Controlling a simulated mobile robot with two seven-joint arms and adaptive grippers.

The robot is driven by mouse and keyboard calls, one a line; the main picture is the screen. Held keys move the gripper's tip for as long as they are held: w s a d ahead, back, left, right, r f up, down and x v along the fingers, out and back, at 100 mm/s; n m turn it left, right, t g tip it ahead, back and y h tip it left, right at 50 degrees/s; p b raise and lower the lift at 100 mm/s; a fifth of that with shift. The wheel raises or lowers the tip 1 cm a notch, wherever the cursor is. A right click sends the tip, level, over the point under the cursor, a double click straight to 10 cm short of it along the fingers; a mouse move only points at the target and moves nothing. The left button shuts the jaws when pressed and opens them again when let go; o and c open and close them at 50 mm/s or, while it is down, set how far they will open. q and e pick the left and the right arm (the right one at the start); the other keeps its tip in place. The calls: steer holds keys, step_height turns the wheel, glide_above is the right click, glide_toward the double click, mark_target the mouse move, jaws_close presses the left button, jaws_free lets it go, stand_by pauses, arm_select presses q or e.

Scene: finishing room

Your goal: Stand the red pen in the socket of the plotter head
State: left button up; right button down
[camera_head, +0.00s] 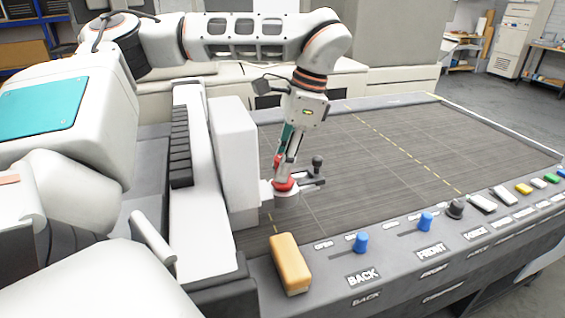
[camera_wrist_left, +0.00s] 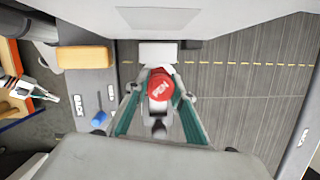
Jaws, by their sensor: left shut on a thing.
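The red pen (camera_head: 283,185) shows as a red flange low between the fingers of my left gripper (camera_head: 286,170), with a further bit of red higher up. In the left wrist view its round red top (camera_wrist_left: 161,86) is lettered PEN. My left gripper (camera_wrist_left: 162,84) is shut on it, its green-sided fingers on either side. The plotter head (camera_head: 235,150) is a tall white block with a low white part jutting right, directly under the pen. The socket itself is hidden by the pen and fingers, so I cannot tell how deep the pen sits.
A dark knob (camera_head: 317,161) on a lever stands just right of the pen. The dark plotter bed (camera_head: 400,150) is bare to the right. A yellow-orange block (camera_head: 290,263) lies on the front panel beside blue sliders (camera_head: 361,242) marked BACK and FRONT (camera_head: 425,222).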

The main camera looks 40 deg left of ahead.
arm_select(q)
steer(key=o, duration=1.2)
steer(key=shift+r, duration=0.1)
steer(key=v, duration=1.1)
steer(key=shift+w+r, duration=0.1)
steer(key=shift+r, duration=0.3)
